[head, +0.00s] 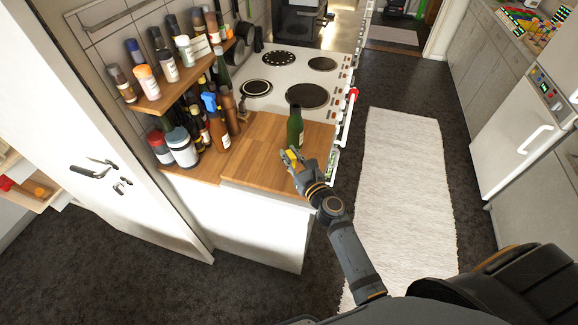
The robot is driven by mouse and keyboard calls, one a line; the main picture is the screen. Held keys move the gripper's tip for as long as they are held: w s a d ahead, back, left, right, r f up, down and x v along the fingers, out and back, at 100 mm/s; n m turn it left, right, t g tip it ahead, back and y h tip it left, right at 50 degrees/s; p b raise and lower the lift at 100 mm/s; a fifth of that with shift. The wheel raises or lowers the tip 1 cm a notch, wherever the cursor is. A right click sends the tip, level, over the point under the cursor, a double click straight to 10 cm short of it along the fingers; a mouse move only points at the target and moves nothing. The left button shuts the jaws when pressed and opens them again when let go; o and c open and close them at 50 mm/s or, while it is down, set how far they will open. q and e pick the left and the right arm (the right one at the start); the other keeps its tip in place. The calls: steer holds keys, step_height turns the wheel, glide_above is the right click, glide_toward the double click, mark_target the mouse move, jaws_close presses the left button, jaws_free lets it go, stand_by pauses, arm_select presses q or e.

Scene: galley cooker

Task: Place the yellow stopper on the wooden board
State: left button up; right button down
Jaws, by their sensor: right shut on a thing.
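The wooden board (258,158) is the counter top beside the cooker. My right gripper (291,158) is over its front right part. It is shut on the yellow stopper (287,155), a small yellow piece showing between the fingers. I cannot tell whether the stopper touches the board. A green bottle (295,130) stands upright on the board just behind the gripper. My left gripper is not in view.
Several bottles and jars (180,146) crowd the left of the counter, below a spice shelf (175,91). The white cooker (298,78) adjoins the board behind. The board's middle is clear. A pale rug (405,190) lies on the floor at right.

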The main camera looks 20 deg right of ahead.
steer(key=shift+w+a+f, duration=0.1)
steer(key=shift+w+f, duration=0.05)
steer(key=shift+f, duration=0.1)
steer(key=f+b, duration=0.3)
steer(key=shift+w+f, duration=0.3)
steer(key=shift+f, duration=0.1)
steer(key=shift+r, duration=0.1)
steer(key=c, duration=1.2)
jaws_free()
